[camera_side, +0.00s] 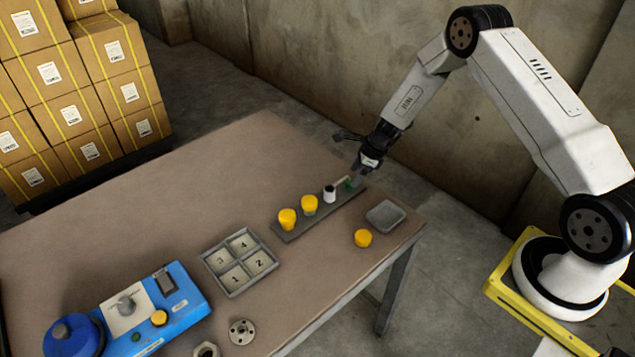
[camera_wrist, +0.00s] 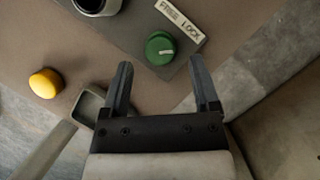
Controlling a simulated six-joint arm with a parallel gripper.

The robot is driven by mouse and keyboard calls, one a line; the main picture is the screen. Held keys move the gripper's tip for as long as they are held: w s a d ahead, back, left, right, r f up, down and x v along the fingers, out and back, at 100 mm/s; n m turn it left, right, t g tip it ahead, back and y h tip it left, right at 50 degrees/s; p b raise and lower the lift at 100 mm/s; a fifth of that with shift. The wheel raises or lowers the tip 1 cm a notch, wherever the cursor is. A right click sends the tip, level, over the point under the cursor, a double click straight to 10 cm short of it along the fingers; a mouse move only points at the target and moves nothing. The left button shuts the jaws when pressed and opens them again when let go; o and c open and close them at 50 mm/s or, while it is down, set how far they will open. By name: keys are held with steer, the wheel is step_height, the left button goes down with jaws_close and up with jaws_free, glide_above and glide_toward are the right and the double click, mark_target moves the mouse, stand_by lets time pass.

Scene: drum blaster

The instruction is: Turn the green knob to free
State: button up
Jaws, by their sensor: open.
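The green knob (camera_wrist: 160,48) sits on a dark grey strip beside a "FREE LOCK" label (camera_wrist: 181,22) in the wrist view. A short pale mark on its top points toward the label; I cannot tell which word it indicates. In the side view the knob (camera_side: 351,182) is small and partly hidden at the far end of the strip (camera_side: 290,234). My gripper (camera_wrist: 162,78) is open and empty. Its two fingers point toward the knob, one to each side, with the knob a little beyond the fingertips. It also shows above the strip's far end (camera_side: 357,172).
A white cylinder with a dark top (camera_side: 329,193) and two yellow knobs (camera_side: 287,218) share the strip. A loose yellow piece (camera_side: 363,238) and a grey tray (camera_side: 386,215) lie nearby. A numbered tray (camera_side: 240,262) and blue machine (camera_side: 152,312) stand farther left.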

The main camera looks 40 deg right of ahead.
steer(key=shift+x, duration=1.2)
jaws_close()
